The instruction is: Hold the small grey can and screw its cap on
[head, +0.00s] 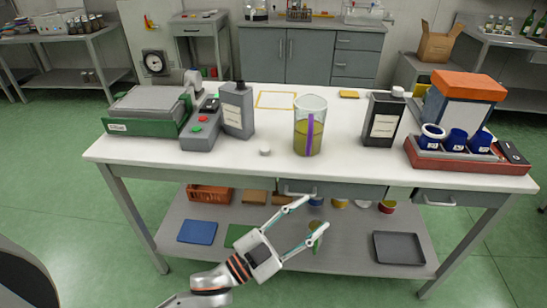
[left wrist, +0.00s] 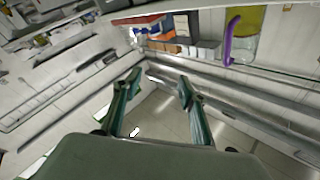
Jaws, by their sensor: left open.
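The small grey can (head: 237,112) stands upright on the white table, left of the middle. It has a pale label and a dark neck on top. A small white round piece (head: 265,151), perhaps the cap, lies on the table to its right and nearer the front edge. My left gripper (head: 315,214) is open and empty, in front of the table and apart from the can. Its two spread fingers also show in the left wrist view (left wrist: 159,86). I do not see my right gripper.
A jug of yellow-green liquid (head: 308,128) with a purple strip stands right of the white piece. A black can (head: 382,122) stands farther right, near a red tray (head: 430,158) with blue cups. A grey device (head: 201,136) stands close left of the grey can.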

